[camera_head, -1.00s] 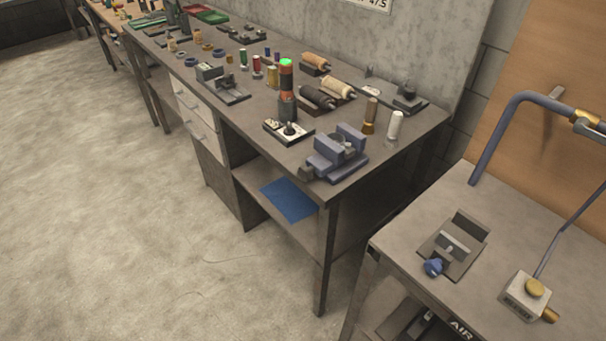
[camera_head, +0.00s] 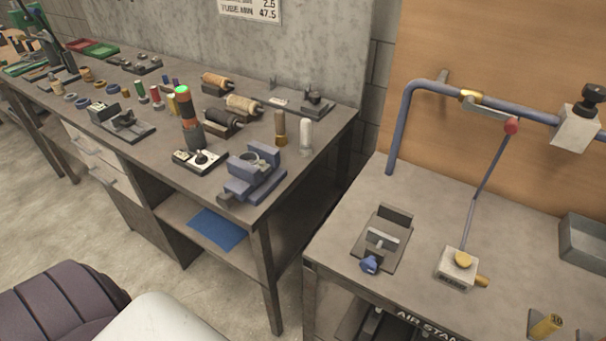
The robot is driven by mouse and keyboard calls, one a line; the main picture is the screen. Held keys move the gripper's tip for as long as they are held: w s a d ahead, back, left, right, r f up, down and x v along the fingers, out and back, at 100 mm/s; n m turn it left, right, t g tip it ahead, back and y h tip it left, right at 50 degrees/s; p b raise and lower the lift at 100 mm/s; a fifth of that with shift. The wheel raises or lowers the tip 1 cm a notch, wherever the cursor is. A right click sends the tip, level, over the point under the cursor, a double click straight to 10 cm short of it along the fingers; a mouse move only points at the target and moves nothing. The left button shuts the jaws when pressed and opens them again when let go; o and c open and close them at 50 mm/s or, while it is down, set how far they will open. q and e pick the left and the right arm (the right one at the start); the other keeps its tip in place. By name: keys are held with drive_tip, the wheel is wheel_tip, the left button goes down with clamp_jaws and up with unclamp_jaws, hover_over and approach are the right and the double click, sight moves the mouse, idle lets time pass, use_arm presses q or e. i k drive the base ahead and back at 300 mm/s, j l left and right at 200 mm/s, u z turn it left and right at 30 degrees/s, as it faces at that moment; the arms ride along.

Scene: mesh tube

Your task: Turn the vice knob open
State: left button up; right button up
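A small vice (camera_head: 382,239) with a dark base plate and upright jaws sits on the near table at right. Its blue knob (camera_head: 370,264) is on the near end, close to the table's front edge. A larger blue-grey vice-like block (camera_head: 252,172) stands at the near corner of the long bench; I cannot tell whether it has a knob. Neither of my grippers is in view. Nothing touches the blue knob.
A white box with a brass cap (camera_head: 457,267) stands right of the small vice, with a thin hose rising to a blue pipe (camera_head: 406,120). A grey bin (camera_head: 588,245) is far right. The long bench (camera_head: 310,163) carries several spools and tools. A dark ribbed seat (camera_head: 60,305) is lower left.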

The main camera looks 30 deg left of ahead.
sight(223, 199)
drive_tip(key=j+z, duration=0.55)
drive_tip(key=j, duration=0.3)
drive_tip(key=k+j+z, duration=0.1)
drive_tip(key=j+z, duration=0.2)
drive_tip(key=k+j+z, duration=0.1)
drive_tip(key=j+z, duration=0.2)
drive_tip(key=j, duration=0.15)
drive_tip(key=k+j+z, duration=0.35)
drive_tip(key=j+z, duration=0.2)
drive_tip(key=j, duration=0.15)
